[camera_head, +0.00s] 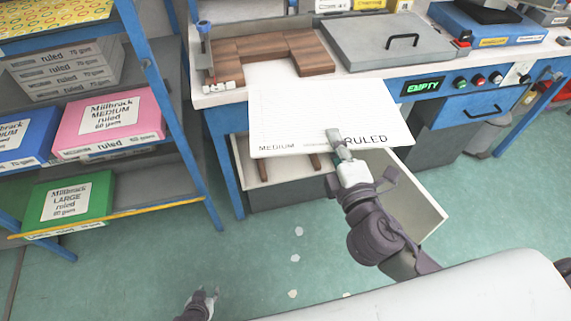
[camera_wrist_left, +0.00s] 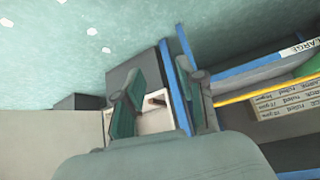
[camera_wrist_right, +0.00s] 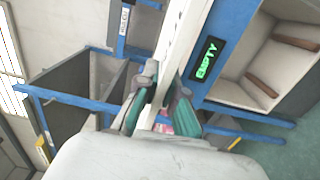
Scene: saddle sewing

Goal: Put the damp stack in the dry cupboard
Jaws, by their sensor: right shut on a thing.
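A white lined paper stack (camera_head: 320,112), marked MEDIUM and RULED, is held over the bench's front edge; its thin edge (camera_wrist_right: 188,30) shows in the right wrist view. My right gripper (camera_head: 336,138) is shut on its near edge, also seen in the right wrist view (camera_wrist_right: 163,88). The cupboard (camera_head: 243,160) under the bench is open and partly hidden by the stack. Wooden slats (camera_wrist_right: 262,84) show inside it in the right wrist view, beside a green EMPTY display (camera_wrist_right: 206,58). My left gripper (camera_head: 208,296) is low over the floor, open and empty, also in the left wrist view (camera_wrist_left: 160,75).
An open white door panel (camera_head: 422,200) stands out from the bench beside my right arm. A blue shelf rack at the left holds a pink box (camera_head: 110,122), a green box (camera_head: 70,203) and a blue box (camera_head: 28,138). A grey lidded box (camera_head: 390,45) sits on the bench.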

